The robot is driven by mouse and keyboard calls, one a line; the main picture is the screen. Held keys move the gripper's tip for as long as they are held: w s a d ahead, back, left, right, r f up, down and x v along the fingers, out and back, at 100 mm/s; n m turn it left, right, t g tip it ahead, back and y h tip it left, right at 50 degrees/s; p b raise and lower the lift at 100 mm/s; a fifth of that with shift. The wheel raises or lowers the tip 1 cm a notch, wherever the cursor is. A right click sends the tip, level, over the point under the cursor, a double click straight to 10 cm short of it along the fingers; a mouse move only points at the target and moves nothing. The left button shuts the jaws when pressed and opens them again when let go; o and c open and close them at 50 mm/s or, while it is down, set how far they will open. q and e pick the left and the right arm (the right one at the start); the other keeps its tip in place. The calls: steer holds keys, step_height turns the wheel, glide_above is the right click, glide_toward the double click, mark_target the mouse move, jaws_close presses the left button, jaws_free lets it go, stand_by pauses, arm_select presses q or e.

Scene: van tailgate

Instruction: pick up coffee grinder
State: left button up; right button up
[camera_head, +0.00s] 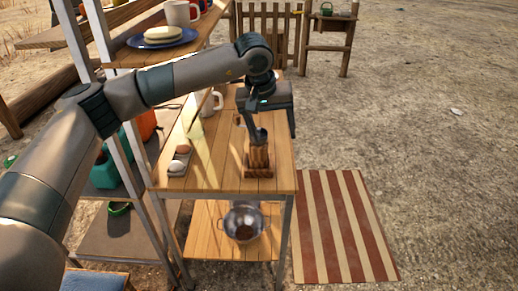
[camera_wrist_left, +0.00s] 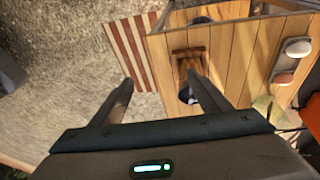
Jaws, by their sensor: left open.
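The coffee grinder (camera_head: 259,163) is a brown wooden body on a square base with a dark top. It stands upright near the front edge of the wooden tabletop. My left gripper (camera_head: 258,132) points down from above at the grinder's top, with its fingers apart. In the left wrist view the gripper (camera_wrist_left: 160,78) is open, and the grinder (camera_wrist_left: 187,56) shows by the right-hand fingertip, not centred between the fingers. I cannot tell whether that finger touches it.
Two small round items (camera_head: 178,160) lie on the tabletop at left, and a white mug (camera_head: 214,101) stands behind. A metal bowl (camera_head: 243,223) sits on the lower shelf. A blue plate (camera_head: 163,37) is on the upper shelf. A striped mat (camera_head: 345,228) lies on the ground at right.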

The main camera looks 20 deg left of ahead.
arm_select(q)
steer(key=w+a+r+m+t+y, duration=0.1)
steer(key=a+r+y, duration=0.1)
steer(key=a+r, duration=0.2)
steer(key=shift+w+a, duration=0.2)
steer(key=shift+a, duration=0.35)
arm_select(e)
steer(key=shift+a, duration=0.1)
steer(key=shift+r, duration=0.1)
arm_select(q)
steer(key=p+x, duration=0.3)
steer(key=x, duration=0.8)
steer(key=shift+w+f, duration=0.2)
steer(key=shift+w+f+p, duration=0.1)
steer(key=shift+f+p, duration=0.2)
arm_select(e)
steer(key=s+d+f+g, duration=0.1)
steer(key=s+d+f, duration=0.1)
steer(key=s, duration=0.5)
steer(key=shift+s+d+f+g, duration=0.15)
steer(key=shift+d+f+g, duration=0.1)
steer(key=shift+g, duration=0.15)
steer(key=shift+r, duration=0.1)
